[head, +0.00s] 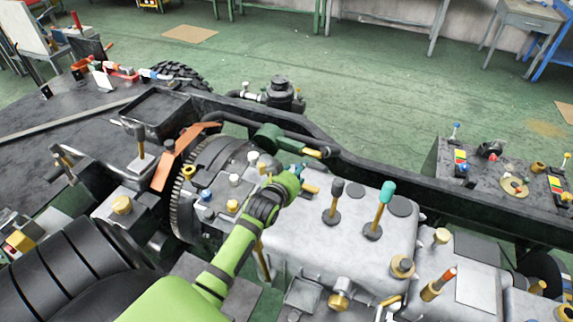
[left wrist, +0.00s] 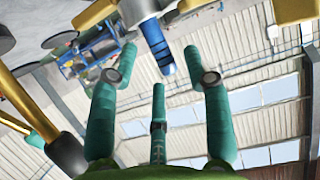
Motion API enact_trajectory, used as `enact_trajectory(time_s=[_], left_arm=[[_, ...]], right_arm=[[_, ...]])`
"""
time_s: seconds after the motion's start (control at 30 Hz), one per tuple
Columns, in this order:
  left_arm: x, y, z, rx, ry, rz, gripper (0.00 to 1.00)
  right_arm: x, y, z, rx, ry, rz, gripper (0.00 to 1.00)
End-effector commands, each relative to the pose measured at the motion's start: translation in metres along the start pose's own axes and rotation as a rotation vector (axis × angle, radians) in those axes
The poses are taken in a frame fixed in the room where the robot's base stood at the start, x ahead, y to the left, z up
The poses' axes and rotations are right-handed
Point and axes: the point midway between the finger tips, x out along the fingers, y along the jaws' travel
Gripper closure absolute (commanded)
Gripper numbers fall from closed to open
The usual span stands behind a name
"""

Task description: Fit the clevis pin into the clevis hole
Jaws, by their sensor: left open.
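My left arm comes in from the bottom of the head view. Its gripper (head: 297,172) is over the chassis, beside the dark green cylinder (head: 270,138) and left of the grey housing. In the left wrist view the teal fingers of the left gripper (left wrist: 160,65) are spread apart, open. A blue rod with dark bands (left wrist: 157,45) points into the gap between the fingertips, with nothing visibly gripping it. It may be the clevis pin, but I cannot tell for sure. The clevis hole cannot be made out. My right gripper is not in view.
A grey housing (head: 350,225) with upright levers, one teal-topped (head: 387,193), stands right of the gripper. A dark frame rail (head: 400,178) runs behind. A large gear (head: 183,195) and an orange bracket (head: 170,160) lie left. Open green floor (head: 370,70) is beyond the chassis.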

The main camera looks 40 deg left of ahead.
Motion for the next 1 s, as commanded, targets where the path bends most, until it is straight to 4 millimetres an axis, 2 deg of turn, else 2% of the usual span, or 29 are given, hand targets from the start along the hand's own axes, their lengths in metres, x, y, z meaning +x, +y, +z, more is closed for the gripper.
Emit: enact_trajectory(time_s=[0.3,0.5,0.7,1.0], left_arm=[[-0.061,0.000,0.002,-0.001,0.000,0.000,0.51],[-0.090,0.000,0.002,-0.001,-0.001,0.000,0.51],[-0.101,0.000,0.000,-0.001,0.000,0.000,0.51],[-0.102,0.000,0.000,-0.001,0.000,0.000,0.51]], right_arm=[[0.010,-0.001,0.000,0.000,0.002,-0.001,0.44],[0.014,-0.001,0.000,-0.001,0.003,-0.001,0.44],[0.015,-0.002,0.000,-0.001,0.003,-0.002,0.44],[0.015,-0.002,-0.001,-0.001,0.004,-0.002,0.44]])
